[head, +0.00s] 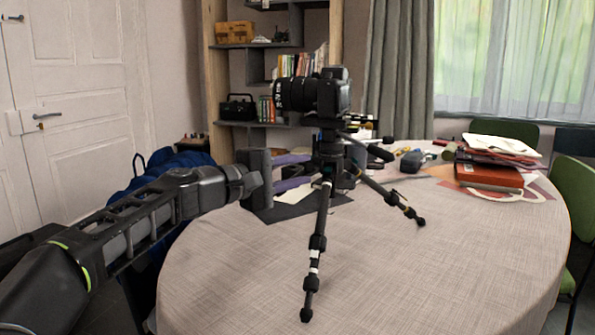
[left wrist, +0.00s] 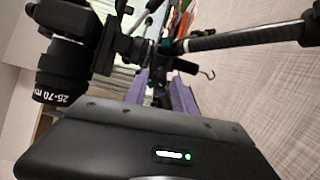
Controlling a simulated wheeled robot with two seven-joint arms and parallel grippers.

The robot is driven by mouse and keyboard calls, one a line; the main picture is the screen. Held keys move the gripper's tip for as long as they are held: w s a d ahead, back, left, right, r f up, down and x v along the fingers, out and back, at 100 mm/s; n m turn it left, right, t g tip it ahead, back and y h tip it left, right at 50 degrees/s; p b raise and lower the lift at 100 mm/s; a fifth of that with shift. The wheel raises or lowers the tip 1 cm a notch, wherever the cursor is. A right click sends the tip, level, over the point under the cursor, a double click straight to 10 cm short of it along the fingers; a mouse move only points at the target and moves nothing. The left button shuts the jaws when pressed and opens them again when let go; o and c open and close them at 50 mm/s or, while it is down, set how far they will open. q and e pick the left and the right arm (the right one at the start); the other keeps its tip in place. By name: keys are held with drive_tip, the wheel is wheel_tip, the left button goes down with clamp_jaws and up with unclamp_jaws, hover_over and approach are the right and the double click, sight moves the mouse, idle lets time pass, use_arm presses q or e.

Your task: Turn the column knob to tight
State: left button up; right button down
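A black tripod (head: 321,215) stands on the round table with its legs spread. A black camera (head: 318,95) is mounted on top. The tripod's column and collar (head: 328,160) are dark, and I cannot pick out the column knob clearly. In the left wrist view the scene is turned sideways: the camera lens (left wrist: 60,70) is at upper left, a tripod leg (left wrist: 245,37) at upper right, and my gripper's dark housing fills the bottom. My right gripper is not in view.
The table (head: 420,270) is bare at the front and right. Red folders and papers (head: 490,177) lie at the right back. Small items (head: 411,161) lie behind the tripod. A dark sheet (head: 290,208) lies behind the front leg. A green chair (head: 573,195) stands at right.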

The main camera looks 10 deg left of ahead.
use_arm(q)
drive_tip(key=shift+o, duration=0.9)
drive_tip(key=shift+a, duration=0.1)
drive_tip(key=v, duration=0.7)
drive_tip(key=shift+s, duration=0.3)
drive_tip(key=shift+a, duration=0.15)
